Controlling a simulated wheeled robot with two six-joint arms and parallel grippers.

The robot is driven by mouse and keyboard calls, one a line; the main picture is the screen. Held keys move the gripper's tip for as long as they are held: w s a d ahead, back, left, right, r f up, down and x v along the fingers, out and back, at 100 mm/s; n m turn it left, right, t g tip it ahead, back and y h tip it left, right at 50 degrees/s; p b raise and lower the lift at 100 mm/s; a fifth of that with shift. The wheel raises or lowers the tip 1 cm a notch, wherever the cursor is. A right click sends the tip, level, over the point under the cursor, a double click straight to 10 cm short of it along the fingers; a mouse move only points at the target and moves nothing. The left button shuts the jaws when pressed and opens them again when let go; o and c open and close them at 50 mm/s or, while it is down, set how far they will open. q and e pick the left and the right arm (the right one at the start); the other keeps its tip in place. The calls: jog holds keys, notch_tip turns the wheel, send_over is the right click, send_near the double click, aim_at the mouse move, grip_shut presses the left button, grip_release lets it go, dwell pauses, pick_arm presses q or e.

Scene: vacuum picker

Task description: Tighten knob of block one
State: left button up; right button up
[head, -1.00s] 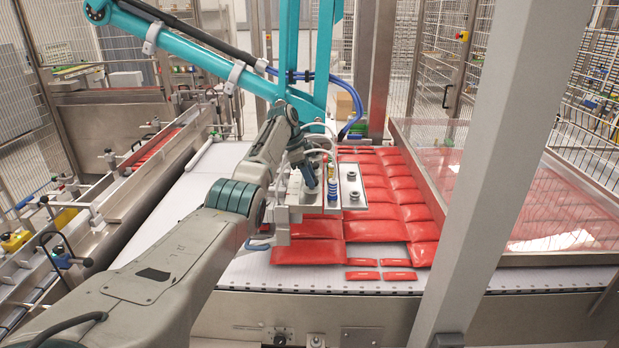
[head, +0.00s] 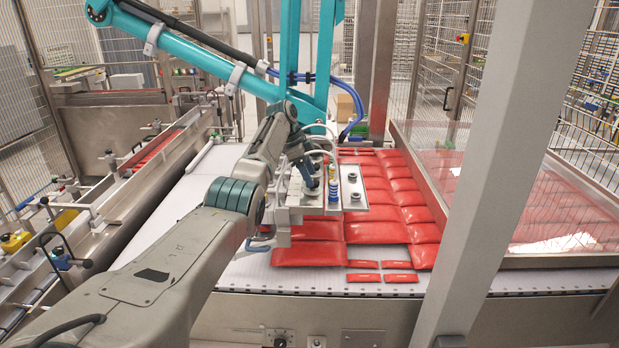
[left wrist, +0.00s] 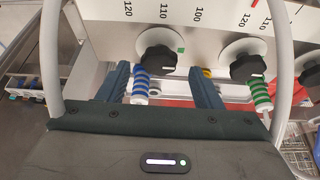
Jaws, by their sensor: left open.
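My left gripper (left wrist: 158,70) is open in the left wrist view, its two dark blue fingers spread to either side of a black knob (left wrist: 160,59) and the blue-and-white striped fitting (left wrist: 140,84) below it. I cannot tell whether the fingers touch the knob. A second black knob (left wrist: 249,65) stands to the right, by a green-and-white striped fitting (left wrist: 261,95). Both knobs sit on a white panel (left wrist: 215,14) with number scales. Which block is one is not marked. In the head view my left gripper (head: 311,178) is at the picker head, with the knobs hidden. My right gripper is not in view.
The picker's teal arm (head: 205,62) hangs over the head. Red packs (head: 375,232) lie in rows on the white belt (head: 175,205). A grey post (head: 515,150) and a clear guard (head: 440,150) stand to the right. A steel rail (head: 100,225) runs along the left.

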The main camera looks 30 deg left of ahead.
pick_arm(q)
jog(key=b+v, duration=0.3)
jog(key=v, duration=0.6)
jog(key=shift+s+a+r, duration=0.2)
jog(key=shift+r, duration=0.1)
jog(key=shift+f, duration=0.1)
